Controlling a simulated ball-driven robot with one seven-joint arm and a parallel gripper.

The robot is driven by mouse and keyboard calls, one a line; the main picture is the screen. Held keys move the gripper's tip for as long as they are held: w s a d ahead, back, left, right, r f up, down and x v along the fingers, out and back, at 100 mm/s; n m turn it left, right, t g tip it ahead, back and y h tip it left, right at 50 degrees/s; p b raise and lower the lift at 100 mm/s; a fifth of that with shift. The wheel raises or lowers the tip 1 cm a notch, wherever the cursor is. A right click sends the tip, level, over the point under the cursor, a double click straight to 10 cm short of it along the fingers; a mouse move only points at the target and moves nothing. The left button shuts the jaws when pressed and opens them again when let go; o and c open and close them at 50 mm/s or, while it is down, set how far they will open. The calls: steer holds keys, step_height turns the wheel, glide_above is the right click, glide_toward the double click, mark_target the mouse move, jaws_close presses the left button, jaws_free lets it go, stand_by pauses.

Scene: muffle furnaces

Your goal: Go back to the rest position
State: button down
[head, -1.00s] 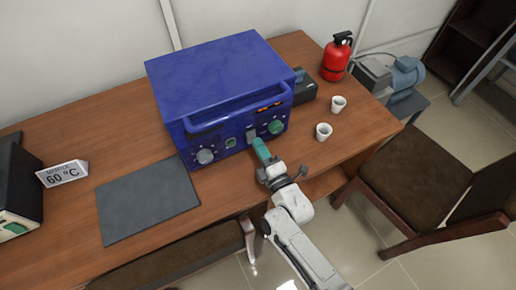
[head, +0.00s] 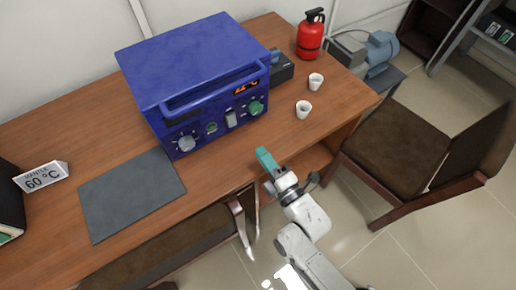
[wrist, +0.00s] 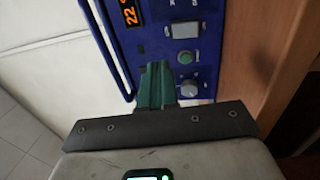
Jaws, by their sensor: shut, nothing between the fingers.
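My gripper (head: 265,158) is shut and empty, its teal fingers in front of the table's front edge, apart from the blue furnace. In the wrist view the shut fingers (wrist: 156,85) point toward the furnace front. The blue muffle furnace (head: 195,75) stands on the wooden table with its door shut. Its front has a long handle, an orange lit display (head: 246,87), a grey knob, a switch and a green knob (head: 256,107). In the wrist view the furnace panel (wrist: 205,50) shows sideways, with part of the display reading 22.
Two white cups (head: 303,109) stand right of the furnace, with a red extinguisher (head: 311,35) behind. A dark mat (head: 130,192) and a "60 °C" sign (head: 41,177) lie left. A brown chair (head: 405,145) stands right of my arm; another seat (head: 185,245) is under the table's front.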

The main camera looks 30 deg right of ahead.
steer(key=shift+s, duration=0.1)
stand_by(0.6)
steer(key=s+d+f+m+g, duration=0.3)
steer(key=s+f+m+g, duration=0.25)
steer(key=m+g, duration=0.4)
steer(key=s+d+r+m+g, duration=0.1)
steer(key=s+d+m+g, duration=0.2)
steer(key=s+m+g, duration=0.6)
steer(key=s, duration=0.5)
steer(key=shift+s, duration=0.35)
